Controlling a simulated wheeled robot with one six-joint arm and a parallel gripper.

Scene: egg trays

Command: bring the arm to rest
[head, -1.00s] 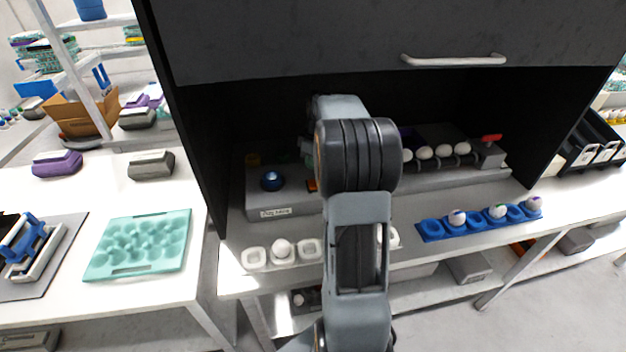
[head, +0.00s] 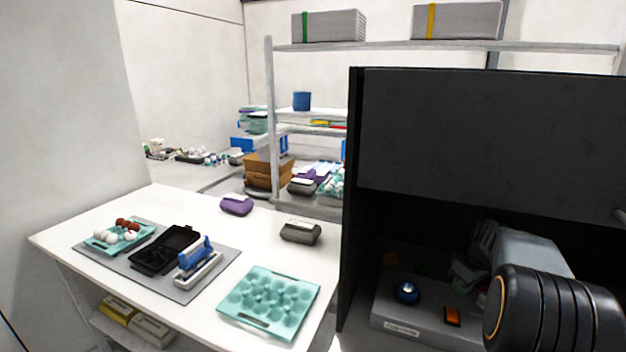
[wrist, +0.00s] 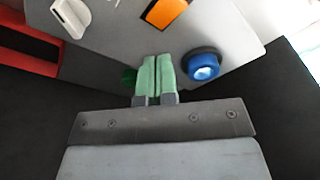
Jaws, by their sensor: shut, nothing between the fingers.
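My gripper (wrist: 154,82) shows in the wrist view with its two green fingers pressed together and nothing between them. Its fingers hang over the grey device inside the black cabinet (head: 480,130). In the head view my arm reaches into the cabinet from the lower right, and the fingertips are too dark and small to make out there.
The cabinet's black side wall (head: 350,200) stands left of my arm. A white table (head: 85,215) to the left holds a teal egg tray (head: 268,335), a grey mat with a black open box (head: 165,250), a blue stapler-like tool (head: 197,258) and purple and grey cases.

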